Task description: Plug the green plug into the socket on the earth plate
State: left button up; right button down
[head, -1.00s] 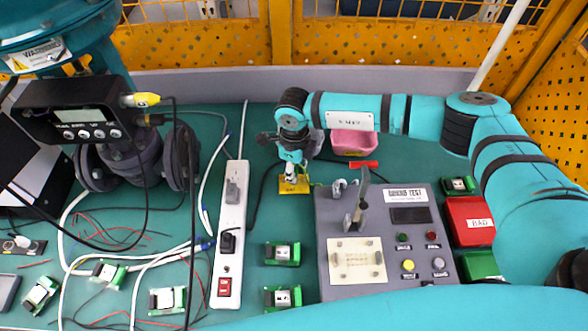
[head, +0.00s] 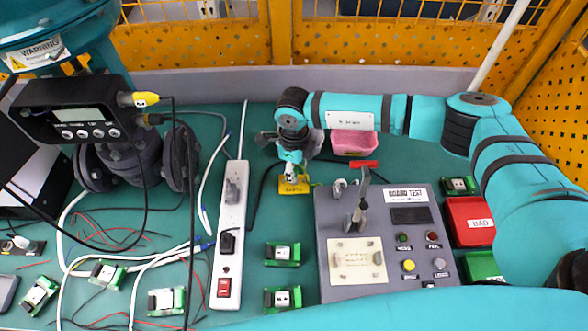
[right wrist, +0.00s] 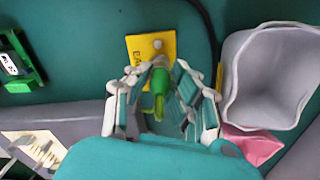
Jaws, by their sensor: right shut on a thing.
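The yellow earth plate (head: 294,187) lies on the green bench, left of the grey test box. In the right wrist view the earth plate (right wrist: 138,50) shows part of its lettering and a small round pale socket (right wrist: 157,44). My right gripper (head: 291,168) is over the plate, pointing down. In the wrist view my right gripper (right wrist: 161,78) is shut on the green plug (right wrist: 160,84), whose far end is close to the plate near the socket. I cannot tell whether the plug touches the plate. My left gripper is not in view.
The grey test box (head: 400,200) with a raised lever stands right of the plate. A white power strip (head: 231,215) and loose cables lie to the left. Small green modules (head: 283,254) lie in front.

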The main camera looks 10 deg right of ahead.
dwell(0.3)
jog(key=shift+f+b, duration=0.4)
jog(key=shift+b, duration=0.15)
dwell(0.3)
jog(key=shift+s+f, duration=0.1)
dwell(1.2)
jog(key=c, duration=0.8)
grip_release()
jog(key=shift+o, duration=0.2)
jog(key=shift+r+p, duration=1.65)
jog(key=shift+r, duration=1.95)
jog(key=shift+f, duration=0.1)
